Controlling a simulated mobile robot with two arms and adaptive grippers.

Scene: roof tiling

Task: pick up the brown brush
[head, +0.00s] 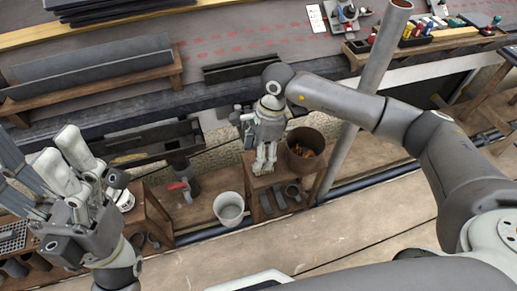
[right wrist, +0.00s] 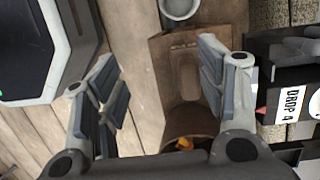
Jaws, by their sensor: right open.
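My right gripper (head: 264,167) points down over a small wooden stand (head: 262,202) in the head view. In the right wrist view its fingers (right wrist: 158,56) are wide apart, with nothing between the pads. A long brown shape, probably the brown brush (right wrist: 184,48), lies on the stand (right wrist: 160,75) in that view, between and beyond the fingertips. Its outline blends with the wood, and I cannot make out bristles. In the head view I cannot pick out the brush near the gripper. My left gripper (head: 38,150) is raised at the left, open and empty, away from the stand.
A brown pot with orange bits (head: 305,148) stands right beside the right gripper; it also shows in the right wrist view (right wrist: 187,143). A white bucket (head: 229,208) stands left of the stand. A slanted grey pole (head: 365,90) rises at the right. A workbench (head: 235,45) runs behind.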

